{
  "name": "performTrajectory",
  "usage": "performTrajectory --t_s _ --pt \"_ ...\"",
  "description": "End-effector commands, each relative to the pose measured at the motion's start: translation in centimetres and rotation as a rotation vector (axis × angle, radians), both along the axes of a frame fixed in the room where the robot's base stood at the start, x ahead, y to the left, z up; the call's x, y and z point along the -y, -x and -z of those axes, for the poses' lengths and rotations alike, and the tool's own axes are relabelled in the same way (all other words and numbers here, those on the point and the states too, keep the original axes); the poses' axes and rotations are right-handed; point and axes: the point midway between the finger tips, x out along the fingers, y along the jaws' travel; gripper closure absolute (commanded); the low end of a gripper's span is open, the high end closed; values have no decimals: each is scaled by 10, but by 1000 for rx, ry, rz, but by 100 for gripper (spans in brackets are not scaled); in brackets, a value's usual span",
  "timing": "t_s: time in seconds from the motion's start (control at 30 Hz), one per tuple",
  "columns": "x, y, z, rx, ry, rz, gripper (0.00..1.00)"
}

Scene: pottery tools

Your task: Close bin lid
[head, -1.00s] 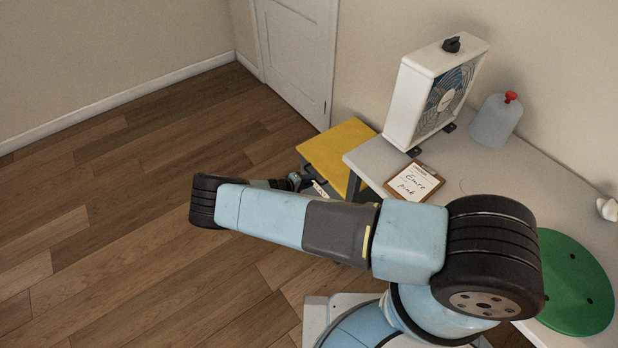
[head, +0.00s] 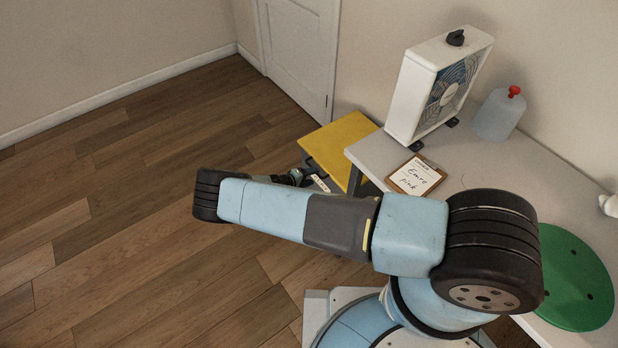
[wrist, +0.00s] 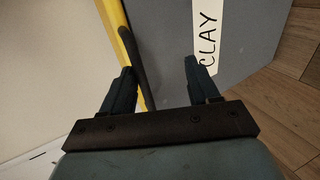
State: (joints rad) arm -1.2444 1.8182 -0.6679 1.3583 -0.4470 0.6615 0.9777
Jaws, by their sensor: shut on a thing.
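The bin's yellow lid (head: 342,140) shows in the head view beside the table's left end and looks nearly flat; I cannot tell whether it is fully down. In the wrist view its yellow edge (wrist: 117,25) runs along the top of the grey bin (wrist: 170,40), with a dark bar (wrist: 133,52) beside it. A white label reading CLAY (wrist: 208,38) is on the bin's front. My gripper (wrist: 160,65) is at this edge, shut on the lid's dark bar between its fingers, which stand apart. The exact contact is hard to see. In the head view my arm partly hides the bin.
The table (head: 480,165) stands right of the bin, with a clipboard (head: 415,177), a white fan (head: 432,85), a jug (head: 498,115) and a green disc (head: 572,275). A white door (head: 298,50) is behind. The wooden floor (head: 130,190) on the left is clear.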

Motion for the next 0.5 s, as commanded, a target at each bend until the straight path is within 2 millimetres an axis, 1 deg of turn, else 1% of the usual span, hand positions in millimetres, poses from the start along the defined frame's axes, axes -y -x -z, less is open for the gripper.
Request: performTrajectory --t_s 0.03,0.17,0.5 --pt "-1 6 5 -8 -6 3 62" --pt "-11 13 -1 -8 -7 1 62" --pt "-59 47 -31 -3 -6 -3 62"
